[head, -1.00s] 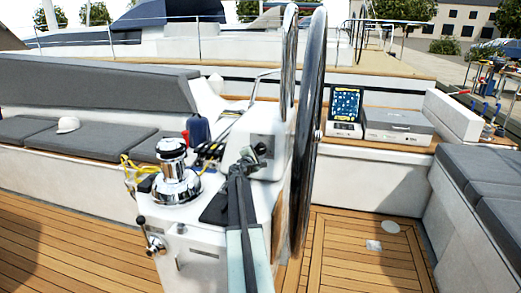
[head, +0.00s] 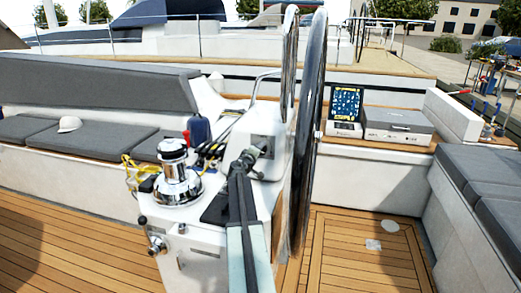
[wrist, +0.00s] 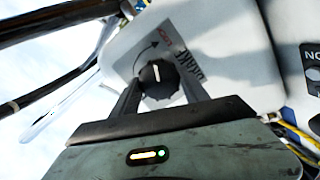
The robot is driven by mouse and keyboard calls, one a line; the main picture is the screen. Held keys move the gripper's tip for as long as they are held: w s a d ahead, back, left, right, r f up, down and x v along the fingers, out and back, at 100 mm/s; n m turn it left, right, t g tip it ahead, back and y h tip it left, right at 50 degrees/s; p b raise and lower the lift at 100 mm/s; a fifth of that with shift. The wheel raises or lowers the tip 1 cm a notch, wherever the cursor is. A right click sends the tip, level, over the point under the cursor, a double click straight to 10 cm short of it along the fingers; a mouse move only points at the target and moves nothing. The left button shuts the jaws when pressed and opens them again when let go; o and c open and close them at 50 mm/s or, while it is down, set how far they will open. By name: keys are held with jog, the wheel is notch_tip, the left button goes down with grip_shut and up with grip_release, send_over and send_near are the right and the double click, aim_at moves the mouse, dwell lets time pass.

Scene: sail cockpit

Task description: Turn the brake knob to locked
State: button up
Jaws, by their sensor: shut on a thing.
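The brake knob (wrist: 160,80) is black and round with a white pointer line. It sits on the white panel (wrist: 225,50), beside dark lettering, red lettering and a curved arrow. In the wrist view the pointer line is near upright. My gripper (wrist: 158,84) has one finger on each side of the knob and is shut on it. In the head view my gripper (head: 250,160) reaches the face of the white pedestal (head: 268,130) beside the wheel. The knob is mostly hidden there.
The large steering wheel (head: 311,120) stands close to the right of my arm. A chrome winch (head: 176,178) stands to the left, with yellow and dark lines (head: 212,150) behind it. Grey cushioned benches flank the teak floor (head: 350,250).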

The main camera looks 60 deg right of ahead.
jog(key=shift+w+a+m, duration=0.15)
jog(key=shift+m, duration=0.35)
dwell(0.3)
jog(key=o, duration=1.4)
jog(key=shift+f, duration=0.15)
jog(key=shift+c, duration=0.2)
jog(key=p+v, duration=0.1)
jog(key=v, duration=0.6)
jog(key=shift+a, duration=0.35)
